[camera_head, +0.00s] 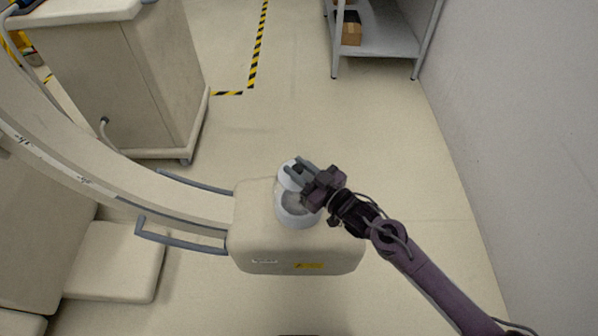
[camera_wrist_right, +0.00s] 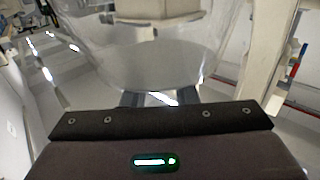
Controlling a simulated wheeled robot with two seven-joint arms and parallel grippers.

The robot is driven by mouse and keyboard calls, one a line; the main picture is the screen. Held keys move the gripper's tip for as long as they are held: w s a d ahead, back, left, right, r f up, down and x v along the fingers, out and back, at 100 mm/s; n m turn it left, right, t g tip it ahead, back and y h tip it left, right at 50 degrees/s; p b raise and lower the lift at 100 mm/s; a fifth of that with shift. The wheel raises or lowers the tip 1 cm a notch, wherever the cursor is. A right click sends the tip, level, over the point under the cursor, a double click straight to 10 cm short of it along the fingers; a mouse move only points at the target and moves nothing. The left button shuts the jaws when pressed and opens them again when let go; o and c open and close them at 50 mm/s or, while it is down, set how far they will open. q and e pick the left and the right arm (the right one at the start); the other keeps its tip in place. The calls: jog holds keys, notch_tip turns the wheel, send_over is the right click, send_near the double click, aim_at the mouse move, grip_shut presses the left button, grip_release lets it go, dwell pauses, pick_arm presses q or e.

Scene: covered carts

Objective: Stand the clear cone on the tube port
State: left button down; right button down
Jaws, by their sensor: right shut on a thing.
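The clear cone (camera_head: 288,184) is in my right gripper (camera_head: 296,168), over the top of the cream tube housing in the head view. In the right wrist view the see-through cone (camera_wrist_right: 160,65) fills the upper middle, with my right gripper's fingers (camera_wrist_right: 157,98) at its near side. The gripper is shut on the cone. The round, pale tube port (camera_head: 297,219) is on top of the housing, below the cone and partly hidden by it. I cannot tell whether cone and port touch. My left gripper is not in view.
The tube housing (camera_head: 260,244) sits at the end of a curved arm (camera_head: 150,190) with grey handles (camera_head: 190,243). A cream cabinet (camera_head: 150,80) stands at the upper left. A shelf (camera_head: 385,40) with a box is at the back. Floor is free to the right, up to the wall.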

jog(key=shift+f, duration=0.65)
jog(key=c, duration=1.6)
grip_release()
jog(key=shift+f, duration=0.2)
jog(key=o, duration=0.5)
jog(key=shift+c, duration=0.2)
jog(key=shift+r, duration=0.3)
jog(key=v, duration=1.2)
